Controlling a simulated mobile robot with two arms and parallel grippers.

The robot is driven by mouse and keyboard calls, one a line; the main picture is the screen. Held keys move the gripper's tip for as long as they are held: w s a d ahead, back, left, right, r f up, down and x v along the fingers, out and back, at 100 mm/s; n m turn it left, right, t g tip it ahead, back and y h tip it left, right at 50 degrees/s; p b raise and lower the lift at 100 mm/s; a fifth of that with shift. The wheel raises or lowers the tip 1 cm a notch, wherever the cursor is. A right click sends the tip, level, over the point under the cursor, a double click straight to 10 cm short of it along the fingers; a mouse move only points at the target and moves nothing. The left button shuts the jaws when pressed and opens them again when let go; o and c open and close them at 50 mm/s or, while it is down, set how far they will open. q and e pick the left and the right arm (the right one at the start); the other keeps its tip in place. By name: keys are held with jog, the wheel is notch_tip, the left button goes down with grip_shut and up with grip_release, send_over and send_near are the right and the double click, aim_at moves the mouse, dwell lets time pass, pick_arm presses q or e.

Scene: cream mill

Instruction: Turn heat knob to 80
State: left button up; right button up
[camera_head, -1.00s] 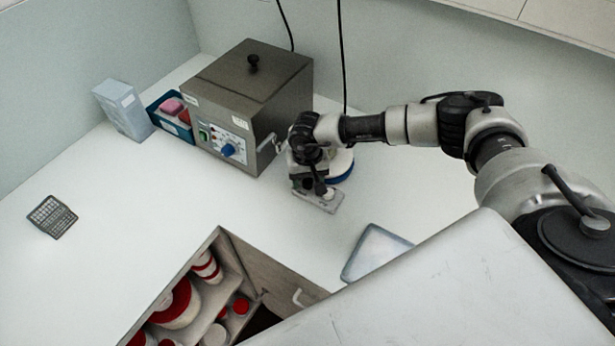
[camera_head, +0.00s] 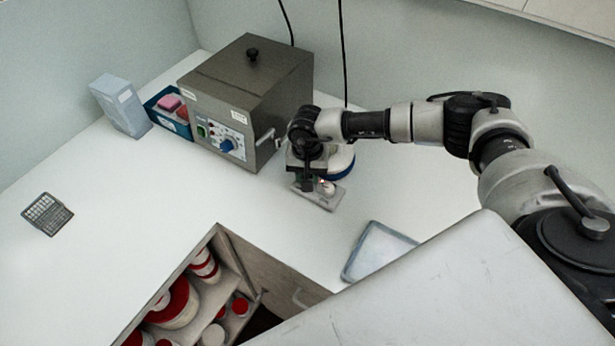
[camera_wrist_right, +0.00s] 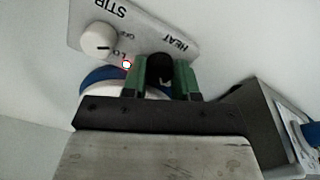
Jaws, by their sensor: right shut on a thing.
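The hotplate stirrer (camera_head: 325,200) stands on the counter right of the grey metal bath, its panel facing me. The right wrist view shows its panel (camera_wrist_right: 195,45) with STIR and HEAT labels, a white stir knob (camera_wrist_right: 96,40) and a dark heat knob (camera_wrist_right: 160,66). My right gripper (camera_wrist_right: 161,72), with green fingers, is shut on the heat knob from either side. In the head view this gripper (camera_head: 307,184) is over the panel and hides the heat knob. The knob's pointer and heat scale are not readable. My left gripper is not in view.
The metal bath (camera_head: 250,100) with a blue knob stands close left of my right wrist. A white tray (camera_head: 378,250) lies at the counter's front. An open drawer (camera_head: 225,265) holds red-and-white containers. A rack (camera_head: 47,214) lies far left; the counter between is clear.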

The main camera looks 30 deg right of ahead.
jog(key=m+b, duration=0.2)
jog(key=m, duration=0.2)
jog(key=shift+f+m+b, duration=0.1)
jog(key=shift+m+b, duration=0.2)
jog(key=shift+b, duration=0.1)
jog(key=shift+m+b, duration=0.9)
jog(key=shift+m, duration=0.7)
jog(key=o, duration=0.9)
jog(key=shift+r+b, duration=0.3)
jog(key=shift+r, duration=0.35)
notch_tip(320, 180, up, 10)
jog(key=shift+f+b, duration=0.1)
jog(key=shift+b, duration=1.05)
